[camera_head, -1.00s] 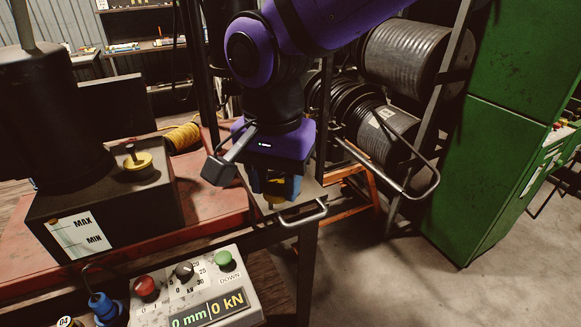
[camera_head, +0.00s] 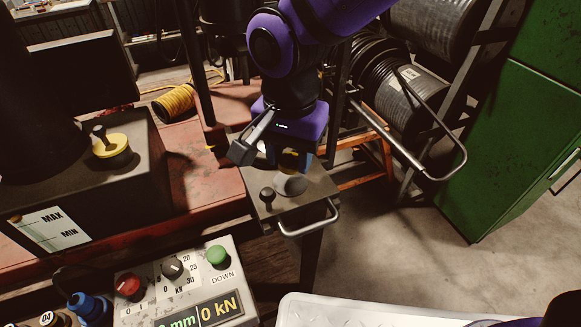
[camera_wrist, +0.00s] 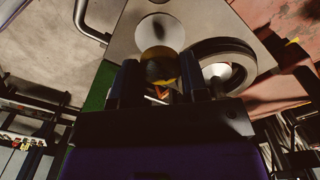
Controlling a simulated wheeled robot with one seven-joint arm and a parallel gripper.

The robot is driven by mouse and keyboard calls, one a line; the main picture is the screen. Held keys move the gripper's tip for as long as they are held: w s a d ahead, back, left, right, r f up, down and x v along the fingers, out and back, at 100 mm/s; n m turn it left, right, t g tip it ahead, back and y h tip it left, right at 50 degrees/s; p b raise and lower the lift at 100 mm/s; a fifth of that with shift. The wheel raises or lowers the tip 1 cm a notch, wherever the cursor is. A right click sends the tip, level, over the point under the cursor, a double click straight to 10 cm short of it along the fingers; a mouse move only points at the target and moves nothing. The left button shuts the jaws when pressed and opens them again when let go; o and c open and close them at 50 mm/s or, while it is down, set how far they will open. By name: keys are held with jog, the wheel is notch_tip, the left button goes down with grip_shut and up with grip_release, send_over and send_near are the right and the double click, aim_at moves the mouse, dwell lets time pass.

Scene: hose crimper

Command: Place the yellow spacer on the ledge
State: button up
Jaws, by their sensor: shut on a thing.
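My gripper (camera_head: 288,163) is shut on the yellow spacer (camera_head: 290,161), low over a grey metal plate that looks like the ledge (camera_head: 318,193). The blue fingers partly hide the spacer. In the wrist view, the yellow spacer (camera_wrist: 158,64) shows as a dim yellowish round between the dark fingers (camera_wrist: 158,84). A pale round mark or disc (camera_wrist: 159,31) lies on the plate just beyond it. A grey ring-shaped part (camera_wrist: 222,66) is close to the right finger. I cannot tell whether the spacer touches the plate.
A black knob (camera_head: 267,197) stands on the plate's near left, and a metal handle (camera_head: 310,222) runs along its front edge. The control box (camera_head: 190,285) is in front. A dark box with a yellow cap (camera_head: 110,147) is at left. The green cabinet (camera_head: 520,150) stands right.

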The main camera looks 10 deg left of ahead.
aim_at(290, 160)
jog(key=shift+f, duration=1.8)
jog(key=shift+f, duration=0.1)
jog(key=o, duration=0.7)
notch_tip(290, 160, up, 12)
jog(key=shift+r, duration=0.15)
